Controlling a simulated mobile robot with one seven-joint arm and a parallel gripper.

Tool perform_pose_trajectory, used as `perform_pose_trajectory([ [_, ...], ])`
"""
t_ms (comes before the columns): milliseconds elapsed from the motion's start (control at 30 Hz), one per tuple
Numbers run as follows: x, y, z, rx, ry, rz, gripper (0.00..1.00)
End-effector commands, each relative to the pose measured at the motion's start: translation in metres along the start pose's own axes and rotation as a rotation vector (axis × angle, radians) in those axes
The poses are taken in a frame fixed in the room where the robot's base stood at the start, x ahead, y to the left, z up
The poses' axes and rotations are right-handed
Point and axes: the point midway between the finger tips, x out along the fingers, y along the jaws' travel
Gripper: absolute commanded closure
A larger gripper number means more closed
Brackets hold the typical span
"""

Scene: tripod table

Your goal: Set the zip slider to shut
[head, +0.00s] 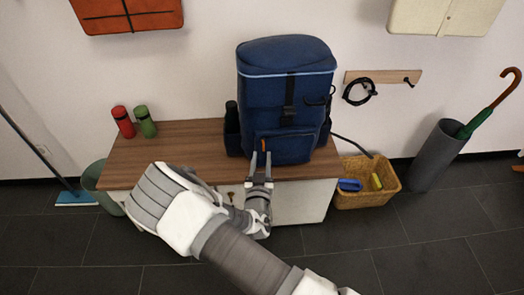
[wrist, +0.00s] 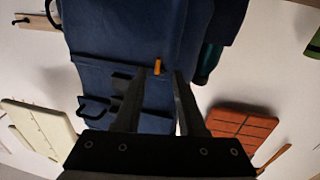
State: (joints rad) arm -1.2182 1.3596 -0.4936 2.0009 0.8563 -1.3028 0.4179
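A blue backpack (head: 288,95) stands upright on a wooden bench top. A small orange zip slider (head: 263,145) shows on its lower front pocket. I cannot tell whether a fingertip touches the slider or the pocket. The fingers are not closed on anything.
The bench (head: 185,150) also holds a red bottle (head: 123,122) and a green bottle (head: 145,121) at the left. A wicker basket (head: 365,195) and an umbrella stand (head: 437,156) stand at the right. A bin (head: 92,180) and a mop (head: 75,198) are at the left.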

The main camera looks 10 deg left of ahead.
Motion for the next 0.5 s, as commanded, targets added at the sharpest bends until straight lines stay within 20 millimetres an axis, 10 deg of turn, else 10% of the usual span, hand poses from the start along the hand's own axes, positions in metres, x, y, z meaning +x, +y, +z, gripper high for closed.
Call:
perform_pose_trajectory([
  [500,-0.120,0.000,-0.001,-0.001,-0.002,-0.002,0.60],
])
